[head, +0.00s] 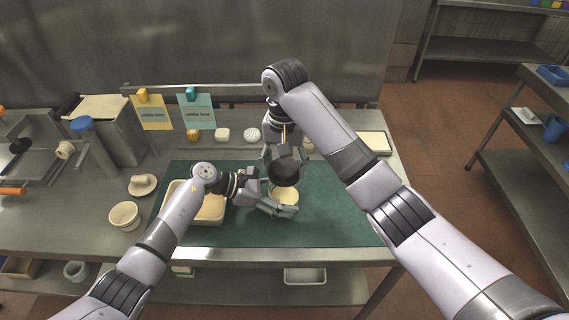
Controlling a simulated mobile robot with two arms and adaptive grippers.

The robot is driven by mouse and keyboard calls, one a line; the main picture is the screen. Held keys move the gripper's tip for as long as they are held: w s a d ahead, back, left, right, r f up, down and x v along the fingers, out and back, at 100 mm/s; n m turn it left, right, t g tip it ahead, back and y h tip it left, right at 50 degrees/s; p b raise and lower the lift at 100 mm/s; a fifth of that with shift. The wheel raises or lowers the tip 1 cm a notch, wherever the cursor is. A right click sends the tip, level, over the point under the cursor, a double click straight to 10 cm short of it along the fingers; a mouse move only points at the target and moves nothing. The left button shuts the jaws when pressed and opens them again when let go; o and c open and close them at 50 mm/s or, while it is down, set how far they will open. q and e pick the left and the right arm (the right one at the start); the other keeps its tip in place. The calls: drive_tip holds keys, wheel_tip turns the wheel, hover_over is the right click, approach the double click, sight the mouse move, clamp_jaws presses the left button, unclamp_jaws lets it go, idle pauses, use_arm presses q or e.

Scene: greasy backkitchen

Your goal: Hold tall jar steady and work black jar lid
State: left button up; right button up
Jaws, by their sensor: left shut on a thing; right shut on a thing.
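The tall jar (287,194) is cream-coloured and stands on the dark green mat (340,220) near the middle of the bench. My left gripper (284,208) comes in from the left, low on the jar, and is shut on it. The round black jar lid (285,174) is at the top of the jar. My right gripper (284,157) reaches down from above and is shut on the lid. Whether the lid sits on the rim or just above it cannot be told. The grippers hide parts of the jar and lid.
A cream tray (213,213) lies left of the jar, partly behind my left arm. A cream cup (125,216) stands farther left. Several small items and two cards (198,112) line the back. The mat's right side is clear.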

sight(284, 166)
drive_tip(key=shift+a, duration=0.1)
drive_tip(key=shift+c, duration=1.2)
drive_tip(key=shift+m, duration=1.2)
drive_tip(key=shift+c, duration=0.3)
drive_tip(key=o, duration=1.2)
drive_tip(key=shift+m, duration=1)
drive_tip(key=shift+c, duration=0.2)
drive_tip(key=o, duration=0.5)
drive_tip(key=shift+o, duration=0.2)
wheel_tip(284, 166, up, 12)
